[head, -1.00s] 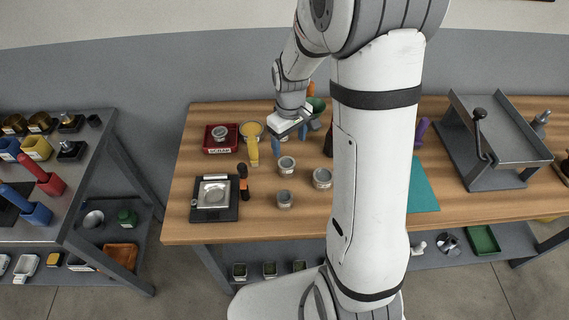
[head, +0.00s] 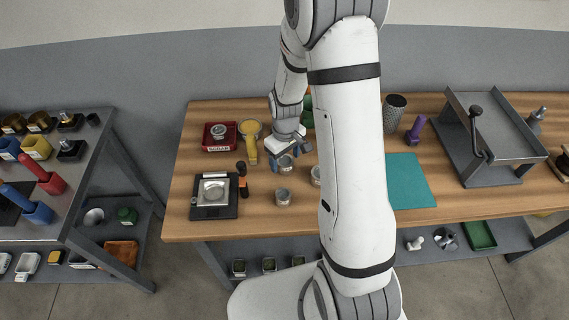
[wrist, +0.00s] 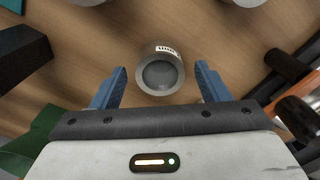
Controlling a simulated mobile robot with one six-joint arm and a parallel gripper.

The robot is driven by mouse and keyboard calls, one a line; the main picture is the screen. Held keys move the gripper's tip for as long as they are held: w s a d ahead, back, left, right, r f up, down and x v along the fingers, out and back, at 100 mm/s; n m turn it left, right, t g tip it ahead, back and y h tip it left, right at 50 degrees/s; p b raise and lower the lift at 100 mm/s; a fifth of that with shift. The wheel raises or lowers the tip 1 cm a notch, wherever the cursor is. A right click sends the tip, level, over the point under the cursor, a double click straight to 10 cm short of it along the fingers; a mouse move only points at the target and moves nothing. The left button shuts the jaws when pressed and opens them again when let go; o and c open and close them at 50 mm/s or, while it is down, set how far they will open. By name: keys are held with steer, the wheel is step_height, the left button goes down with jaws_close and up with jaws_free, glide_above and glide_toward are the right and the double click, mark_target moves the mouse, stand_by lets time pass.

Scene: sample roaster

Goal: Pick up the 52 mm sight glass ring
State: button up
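Several grey ring-shaped cylinders stand on the wooden bench. One ring (head: 286,164) is right at my gripper (head: 289,156) in the head view. In the wrist view this ring (wrist: 161,76) has a pale label, too small to read surely, so I cannot tell which ring is the 52 mm one. My gripper (wrist: 161,70) is open, its blue fingers on either side of the ring with gaps showing; nothing is held. A second ring (head: 283,197) stands nearer the front, and a third (head: 315,177) is partly hidden by my arm.
A red scrap tray (head: 209,146) holding a round part, a yellow-handled tool (head: 252,146) and a black scale (head: 213,211) are to the left. A teal mat (head: 407,182), purple object (head: 415,130) and grey tray stand (head: 500,130) are right. Bare wood lies along the front.

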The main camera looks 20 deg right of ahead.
steer(key=c, duration=1)
